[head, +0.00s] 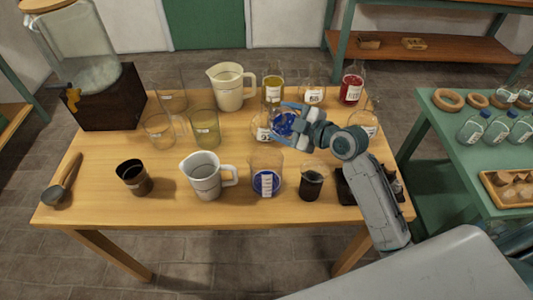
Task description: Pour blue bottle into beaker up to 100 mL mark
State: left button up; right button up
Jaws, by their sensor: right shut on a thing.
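My right gripper (291,124) is shut on the blue bottle (282,123), a clear vessel with deep blue liquid. It is held toward the back of the wooden table, and looks tilted. A clear beaker (265,160) with a white scale strip stands at the table's front middle, with blue showing in its lower part. The bottle is behind and a little right of this beaker, apart from it in the picture. The exact liquid level against the marks is too small to read. My left gripper is out of view.
The wooden table (107,172) also bears a white jug (204,178), a cream jug (230,88), dark cups (311,184), glasses, a yellow bottle (272,90) and a red bottle (351,87). A large dispenser (80,50) stands back left. A green table (450,150) is at right.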

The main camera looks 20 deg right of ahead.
jog(key=shift+s+a+m+g+p, duration=0.15)
jog(key=shift+m+g+p, duration=0.2)
jog(key=shift+p, duration=0.4)
jog(key=shift+s+a+f+m+g+p, duration=0.15)
jog(key=shift+m+g+p, duration=0.15)
jog(key=shift+m, duration=0.25)
jog(key=shift+m+y+p, duration=0.3)
jog(key=shift+y+p, duration=0.1)
jog(key=shift+p, duration=0.2)
jog(key=shift+s+a+m+g+p, duration=0.1)
jog(key=shift+a+m+g+p, duration=0.05)
jog(key=shift+m+g+p, duration=0.2)
jog(key=shift+m+y+p, duration=0.4)
jog(key=shift+m+p, duration=0.25)
jog(key=shift+p, duration=0.05)
jog(key=shift+d+m+g+y+p, duration=0.2)
jog(key=shift+m+g+y+p, duration=0.1)
jog(key=shift+m+g, duration=0.3)
